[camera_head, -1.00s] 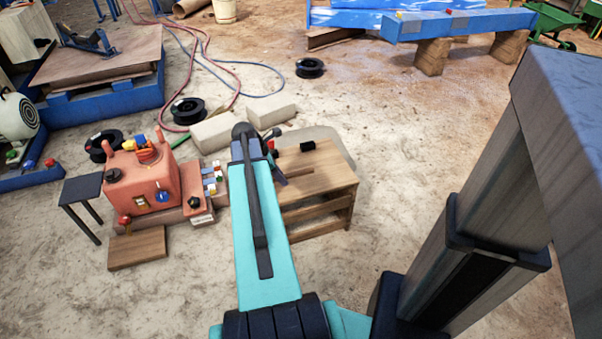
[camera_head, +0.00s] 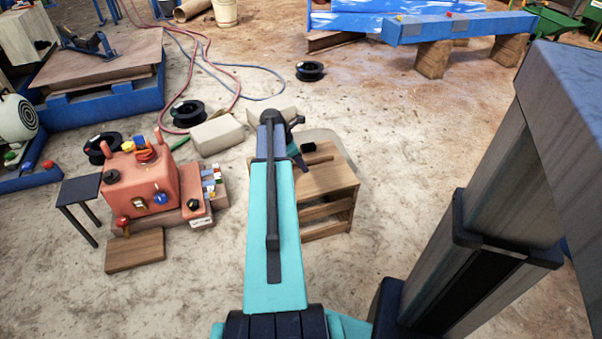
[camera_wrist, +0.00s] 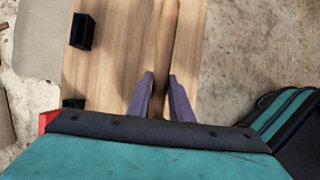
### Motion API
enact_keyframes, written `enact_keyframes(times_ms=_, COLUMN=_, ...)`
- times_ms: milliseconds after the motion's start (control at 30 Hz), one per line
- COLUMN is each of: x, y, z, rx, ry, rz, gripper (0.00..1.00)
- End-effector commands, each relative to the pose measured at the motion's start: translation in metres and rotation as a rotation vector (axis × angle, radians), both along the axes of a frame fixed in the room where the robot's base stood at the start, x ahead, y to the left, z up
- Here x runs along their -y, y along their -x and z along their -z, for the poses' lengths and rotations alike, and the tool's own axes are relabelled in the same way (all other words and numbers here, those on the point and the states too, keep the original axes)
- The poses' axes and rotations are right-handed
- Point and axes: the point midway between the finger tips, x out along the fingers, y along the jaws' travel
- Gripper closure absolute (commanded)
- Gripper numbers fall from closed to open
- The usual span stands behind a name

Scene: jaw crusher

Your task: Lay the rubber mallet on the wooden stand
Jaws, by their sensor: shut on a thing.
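The wooden stand (camera_head: 336,186) is a small light-wood table right of centre in the head view. Its top (camera_wrist: 110,70) fills the middle of the wrist view. My gripper (camera_head: 303,162) is over the stand's left part. In the wrist view, the two purple-grey fingers of my gripper (camera_wrist: 164,82) are at a brown wooden handle (camera_wrist: 168,40), which I take as the rubber mallet's. The handle runs away from the fingers over the stand's top; whether it touches the wood I cannot tell. The mallet's head cannot be made out.
A black open block (camera_wrist: 82,31) stands on the stand's top; it also shows in the head view (camera_head: 308,147). A red machine (camera_head: 141,180) stands to the left. A pale block (camera_head: 217,134) and black reels (camera_head: 310,70) lie on the floor.

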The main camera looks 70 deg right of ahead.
Motion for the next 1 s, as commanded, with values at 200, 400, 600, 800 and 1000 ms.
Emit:
enact_keyframes(times_ms=200, x=0.000, y=0.000, z=0.004, rx=-0.001, ry=0.001, rz=0.000, gripper=1.00)
enact_keyframes(times_ms=400, x=0.000, y=0.000, z=0.026, rx=-0.001, ry=0.001, rz=0.000, gripper=1.00)
enact_keyframes(times_ms=600, x=0.000, y=0.000, z=0.035, rx=-0.001, ry=0.001, rz=0.001, gripper=1.00)
enact_keyframes(times_ms=800, x=0.000, y=0.000, z=0.034, rx=0.000, ry=0.002, rz=0.000, gripper=1.00)
enact_keyframes(times_ms=1000, x=0.000, y=0.000, z=0.037, rx=0.000, ry=0.000, rz=0.001, gripper=0.77)
